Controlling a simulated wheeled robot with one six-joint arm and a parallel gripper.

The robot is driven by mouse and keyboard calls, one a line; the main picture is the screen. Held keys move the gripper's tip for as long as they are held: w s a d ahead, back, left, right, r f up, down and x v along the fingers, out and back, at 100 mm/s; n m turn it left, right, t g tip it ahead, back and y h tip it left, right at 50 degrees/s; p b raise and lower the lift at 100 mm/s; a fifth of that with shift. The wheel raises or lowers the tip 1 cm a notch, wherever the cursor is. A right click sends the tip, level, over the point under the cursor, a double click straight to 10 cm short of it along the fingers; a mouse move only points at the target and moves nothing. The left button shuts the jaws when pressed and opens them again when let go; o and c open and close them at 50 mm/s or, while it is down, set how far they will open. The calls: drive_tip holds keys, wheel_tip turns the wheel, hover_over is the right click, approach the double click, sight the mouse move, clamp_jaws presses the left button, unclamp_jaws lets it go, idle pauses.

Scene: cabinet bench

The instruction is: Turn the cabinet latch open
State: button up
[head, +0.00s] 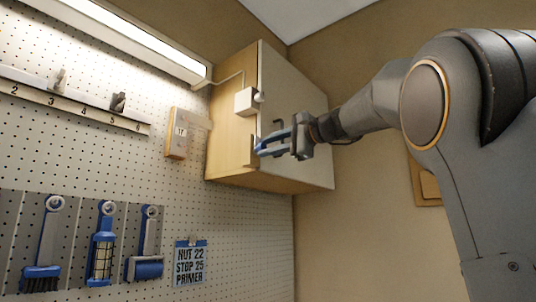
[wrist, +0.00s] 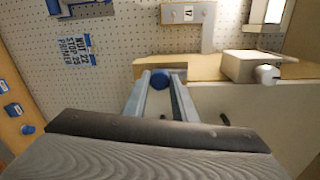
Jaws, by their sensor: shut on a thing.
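The wooden cabinet (head: 232,135) hangs in the corner, and its pale front door (head: 300,105) looks closed. It also shows in the wrist view (wrist: 205,68). The latch's round blue knob (wrist: 160,78) sits at the door's edge, between my fingertips. My gripper (head: 262,148) reaches in from the right to the near edge of the door. In the wrist view my gripper (wrist: 161,85) has one finger on each side of the knob, shut on it. In the head view the fingers mostly hide the latch, so its exact angle is unclear.
A white box with a round knob (head: 245,101) is on the cabinet above my gripper. A small dark handle (wrist: 224,118) stands on the door. A tag board (head: 178,134) and blue tools (head: 103,245) hang on the pegboard. Space below the cabinet is clear.

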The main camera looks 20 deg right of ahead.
drive_tip(key=shift+n, duration=0.3)
drive_tip(key=shift+f, duration=0.1)
drive_tip(key=o, duration=1)
drive_tip(key=shift+o, duration=0.2)
drive_tip(key=b+v, duration=0.1)
drive_tip(key=v, duration=0.6)
drive_tip(key=shift+s+d+b, duration=0.2)
drive_tip(key=shift+s+b, duration=0.2)
drive_tip(key=shift+w, duration=0.1)
